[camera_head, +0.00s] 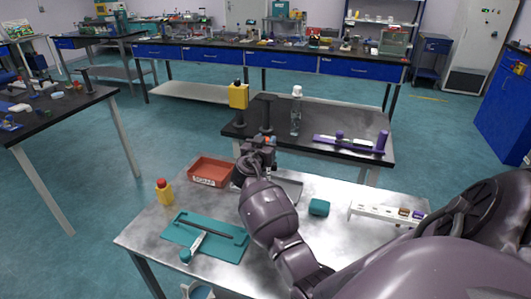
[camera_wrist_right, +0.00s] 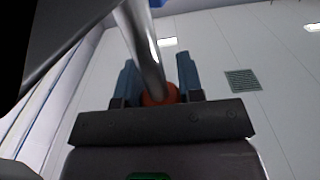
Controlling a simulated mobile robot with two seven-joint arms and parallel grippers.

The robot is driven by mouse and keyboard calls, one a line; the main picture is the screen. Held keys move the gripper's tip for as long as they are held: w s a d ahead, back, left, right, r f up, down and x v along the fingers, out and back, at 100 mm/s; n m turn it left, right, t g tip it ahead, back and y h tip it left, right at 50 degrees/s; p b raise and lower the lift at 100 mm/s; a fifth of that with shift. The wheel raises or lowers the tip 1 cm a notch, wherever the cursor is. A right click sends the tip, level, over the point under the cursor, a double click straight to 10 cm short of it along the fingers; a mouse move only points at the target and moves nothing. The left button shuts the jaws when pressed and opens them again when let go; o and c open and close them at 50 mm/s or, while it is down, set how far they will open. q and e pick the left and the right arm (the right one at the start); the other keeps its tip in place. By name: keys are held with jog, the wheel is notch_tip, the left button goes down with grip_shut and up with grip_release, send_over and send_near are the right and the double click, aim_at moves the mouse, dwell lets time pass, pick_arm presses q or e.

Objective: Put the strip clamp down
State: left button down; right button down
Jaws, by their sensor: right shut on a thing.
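My right gripper (camera_head: 258,148) is raised beyond the far side of the metal table, near the dark bench's front edge. In the right wrist view its blue fingers (camera_wrist_right: 158,85) are shut around an orange-red collar (camera_wrist_right: 160,95) on a shiny metal rod (camera_wrist_right: 142,45). I take this held piece to be the strip clamp, but most of it is hidden. In the head view only a small orange spot of it shows by the fingers. My left gripper is not in view.
The metal table (camera_head: 325,245) bears a red bin (camera_head: 212,172), a yellow bottle (camera_head: 164,192), a teal tray (camera_head: 190,238), a teal block (camera_head: 319,207) and a white rack (camera_head: 375,212). The dark bench (camera_head: 350,155) behind holds a clear bottle (camera_head: 296,115) and a yellow-headed stand (camera_head: 238,96).

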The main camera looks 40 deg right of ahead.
notch_tip(320, 180, down, 3)
jog(key=shift+f, duration=0.2)
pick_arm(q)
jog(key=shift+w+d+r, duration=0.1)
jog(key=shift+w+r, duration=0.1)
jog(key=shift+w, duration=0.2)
pick_arm(e)
jog(key=shift+f, duration=0.1)
jog(key=shift+f+b, duration=0.4)
jog(key=shift+b, duration=0.2)
jog(key=c, duration=1.2)
grip_release()
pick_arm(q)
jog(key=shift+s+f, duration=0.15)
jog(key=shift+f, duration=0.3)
pick_arm(e)
jog(key=o, duration=0.4)
jog(key=shift+o, duration=0.2)
